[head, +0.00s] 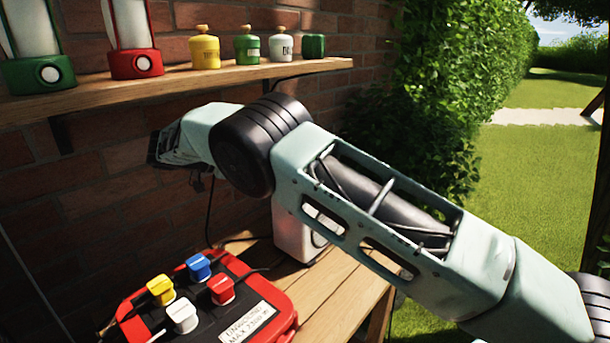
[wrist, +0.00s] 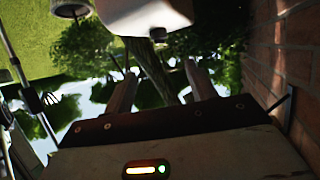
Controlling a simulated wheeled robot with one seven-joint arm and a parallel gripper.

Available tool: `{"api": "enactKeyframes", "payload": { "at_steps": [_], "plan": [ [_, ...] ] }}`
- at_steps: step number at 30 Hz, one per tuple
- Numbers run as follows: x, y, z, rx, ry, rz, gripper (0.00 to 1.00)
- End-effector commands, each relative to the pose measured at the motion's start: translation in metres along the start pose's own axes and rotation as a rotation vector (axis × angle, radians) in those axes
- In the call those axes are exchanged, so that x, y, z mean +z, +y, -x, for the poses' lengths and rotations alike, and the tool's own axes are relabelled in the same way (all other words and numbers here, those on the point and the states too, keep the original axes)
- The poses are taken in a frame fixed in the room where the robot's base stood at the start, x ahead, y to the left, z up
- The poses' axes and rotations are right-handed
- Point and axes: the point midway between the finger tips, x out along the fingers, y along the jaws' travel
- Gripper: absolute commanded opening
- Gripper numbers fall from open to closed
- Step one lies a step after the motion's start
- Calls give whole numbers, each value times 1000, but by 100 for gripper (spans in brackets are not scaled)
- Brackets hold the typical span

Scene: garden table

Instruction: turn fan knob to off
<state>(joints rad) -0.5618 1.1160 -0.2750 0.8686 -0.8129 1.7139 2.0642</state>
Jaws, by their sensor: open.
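No fan or fan knob can be clearly made out. A white rounded object (head: 295,232) stands on the table behind my arm, mostly hidden, with a dark cable beside it. My gripper (wrist: 162,82) shows in the wrist view with two fingers apart and nothing between them. A pale rounded object (wrist: 145,15) shows at the top of the wrist view, past the fingertips; I cannot tell what it is. In the head view my wrist is in front of the brick wall, below the shelf, and the fingertips are hidden.
A red power box (head: 278,300) with yellow, blue, red and white plugs sits on the wooden table (head: 335,300). A shelf (head: 190,82) above holds green and red lanterns and several small canisters. Ivy and lawn lie to the right. The brick wall (wrist: 300,60) is close by.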

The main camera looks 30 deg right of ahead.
Motion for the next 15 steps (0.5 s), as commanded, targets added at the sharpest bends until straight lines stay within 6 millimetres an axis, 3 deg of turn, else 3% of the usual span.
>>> {"api": "enactKeyframes", "payload": {
  "at_steps": [15],
  "plan": [
    [-2,1,-105,4,-4,6,56]
  ]
}}
